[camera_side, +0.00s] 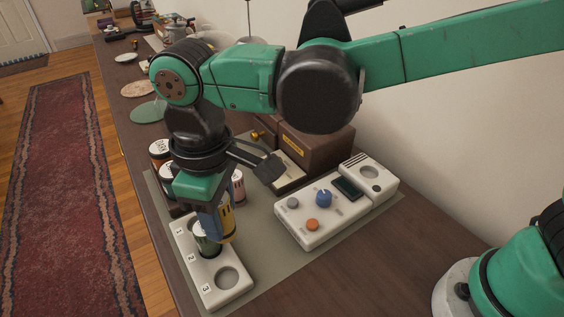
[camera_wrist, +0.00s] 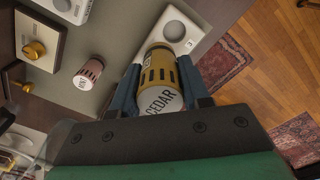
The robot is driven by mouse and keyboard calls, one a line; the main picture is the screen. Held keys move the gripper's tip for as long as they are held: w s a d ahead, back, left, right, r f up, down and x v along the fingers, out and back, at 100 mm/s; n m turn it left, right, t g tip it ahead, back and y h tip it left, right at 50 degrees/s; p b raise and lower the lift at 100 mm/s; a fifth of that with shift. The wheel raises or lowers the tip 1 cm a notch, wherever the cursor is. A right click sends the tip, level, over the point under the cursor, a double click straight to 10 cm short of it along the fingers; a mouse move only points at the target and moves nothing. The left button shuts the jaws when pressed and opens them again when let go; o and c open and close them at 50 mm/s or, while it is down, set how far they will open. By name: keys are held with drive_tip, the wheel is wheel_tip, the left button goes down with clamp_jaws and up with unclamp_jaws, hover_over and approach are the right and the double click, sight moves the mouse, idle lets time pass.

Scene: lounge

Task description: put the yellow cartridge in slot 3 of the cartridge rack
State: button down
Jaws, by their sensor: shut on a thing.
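My gripper (camera_side: 217,232) is shut on the yellow cartridge (camera_side: 228,220), which has dark slits and reads CEDAR in the wrist view (camera_wrist: 160,72). The blue fingers (camera_wrist: 160,88) close on its two sides. The white cartridge rack (camera_side: 235,296) lies below, with marks 1, 2 and 3 along its left edge. Slot 3 (camera_side: 227,278), at the near end, is empty. A green cartridge (camera_side: 206,243) stands in the rack by mark 2, partly behind my finger. Slot 1 is mostly hidden by my gripper. The yellow cartridge appears above the rack; its exact height is unclear.
A white console (camera_side: 310,236) with knobs stands right of the rack on a grey-green mat (camera_side: 267,262). A pinkish cartridge marked MINT (camera_wrist: 88,73) stands behind my gripper. More cartridges (camera_side: 160,150) crowd the left. A brown box (camera_side: 318,148) stands behind.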

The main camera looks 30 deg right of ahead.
drive_tip(key=shift+s+a+f, duration=0.2)
drive_tip(key=shift+a+f, duration=0.1)
drive_tip(key=shift+f, duration=0.9)
drive_tip(key=shift+s+a+f, duration=0.25)
drive_tip(key=shift+a+f, duration=0.05)
drive_tip(key=shift+f, duration=0.9)
drive_tip(key=shift+s+a+f, duration=0.2)
drive_tip(key=shift+a+f, duration=0.1)
drive_tip(key=shift+f, duration=0.9)
drive_tip(key=shift+f, duration=1.05)
drive_tip(key=shift+c, duration=1.7)
unclamp_jaws()
wheel_tip(320, 180, up, 8)
drive_tip(key=shift+f, duration=0.25)
